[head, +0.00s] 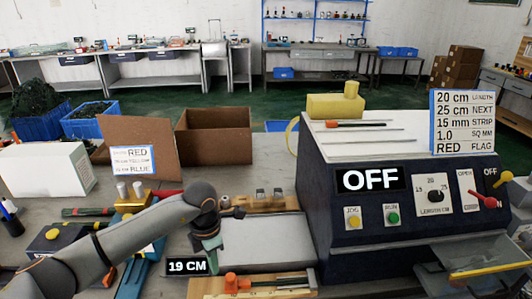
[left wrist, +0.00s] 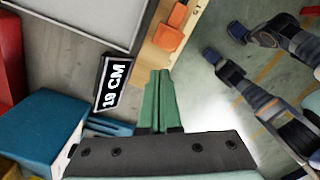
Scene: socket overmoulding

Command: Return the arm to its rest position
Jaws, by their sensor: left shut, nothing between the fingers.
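My left arm reaches in from the lower left of the head view. Its gripper (head: 208,252) points down in front of a pale flat plate (head: 265,243), beside a small black "19 CM" display (head: 187,266). In the left wrist view the green fingers (left wrist: 158,80) are together with nothing between them. There the display (left wrist: 112,82) is just left of the fingers and a wooden fixture with an orange block (left wrist: 167,37) is ahead and right. My right gripper is not seen.
A dark machine (head: 385,205) reading "OFF" fills the right side, with a clear tray (head: 478,265) in front. A wooden fixture (head: 255,285) lies close below the gripper. A cardboard box (head: 215,135), a white box (head: 45,170) and tools crowd the left.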

